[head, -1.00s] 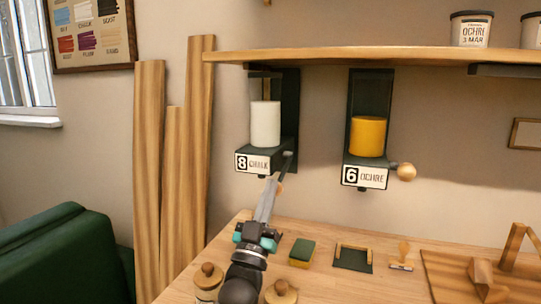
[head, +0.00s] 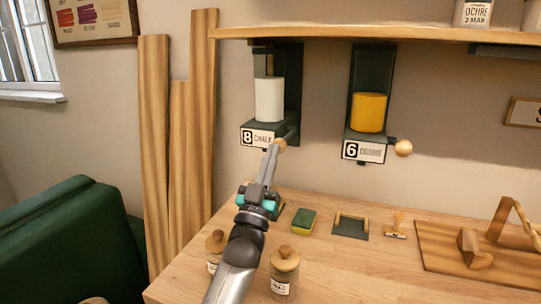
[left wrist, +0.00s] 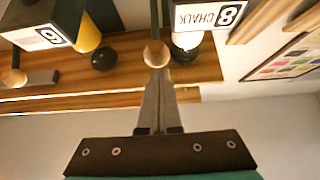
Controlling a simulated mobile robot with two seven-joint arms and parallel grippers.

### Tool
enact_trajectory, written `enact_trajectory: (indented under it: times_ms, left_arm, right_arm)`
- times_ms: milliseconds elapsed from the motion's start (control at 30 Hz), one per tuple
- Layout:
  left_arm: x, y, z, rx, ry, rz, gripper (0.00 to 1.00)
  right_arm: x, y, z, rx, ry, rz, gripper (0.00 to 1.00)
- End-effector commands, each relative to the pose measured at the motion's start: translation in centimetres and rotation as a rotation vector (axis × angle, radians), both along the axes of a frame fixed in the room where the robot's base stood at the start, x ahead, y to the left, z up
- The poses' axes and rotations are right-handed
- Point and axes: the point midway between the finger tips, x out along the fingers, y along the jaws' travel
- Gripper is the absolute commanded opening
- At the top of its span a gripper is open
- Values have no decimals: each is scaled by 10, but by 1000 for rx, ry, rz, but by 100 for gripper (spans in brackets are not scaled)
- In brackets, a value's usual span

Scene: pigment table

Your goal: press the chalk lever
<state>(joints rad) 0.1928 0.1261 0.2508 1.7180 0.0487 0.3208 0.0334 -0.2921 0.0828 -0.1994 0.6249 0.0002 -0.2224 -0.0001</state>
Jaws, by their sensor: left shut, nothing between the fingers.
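The chalk dispenser (head: 261,136) hangs on the wall under the shelf, labelled 8 CHALK, with a white cylinder (head: 269,100) in it. Its lever ends in a round wooden knob (head: 281,143), partly hidden by my left gripper in the head view. My left gripper (head: 274,149) is shut and empty, its fingertips right at the knob. In the left wrist view, which is upside down, the shut fingertips (left wrist: 155,72) meet or overlap the knob (left wrist: 156,54); I cannot tell whether they touch. My right gripper is not in view.
The ochre dispenser (head: 364,151) with its own knob (head: 403,148) hangs to the right. A shelf (head: 400,34) runs above. The table holds a sponge (head: 303,222), a lidded jar (head: 285,270) and a stamp (head: 396,228). Wooden planks (head: 155,150) lean at left.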

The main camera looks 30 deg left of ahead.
Motion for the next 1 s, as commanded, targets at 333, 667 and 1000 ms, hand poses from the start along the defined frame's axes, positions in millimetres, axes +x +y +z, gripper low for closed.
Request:
enact_trajectory:
  times_ms: [333,667,1000]
  left_arm:
    - [-45,-11,-52,0,-1,0,0]
    - [-64,-15,-71,2,-8,0,0]
    - [-64,-15,-71,2,-9,0,0]
  right_arm:
    - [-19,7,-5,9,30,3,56]
    - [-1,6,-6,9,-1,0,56]
    - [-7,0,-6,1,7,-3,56]
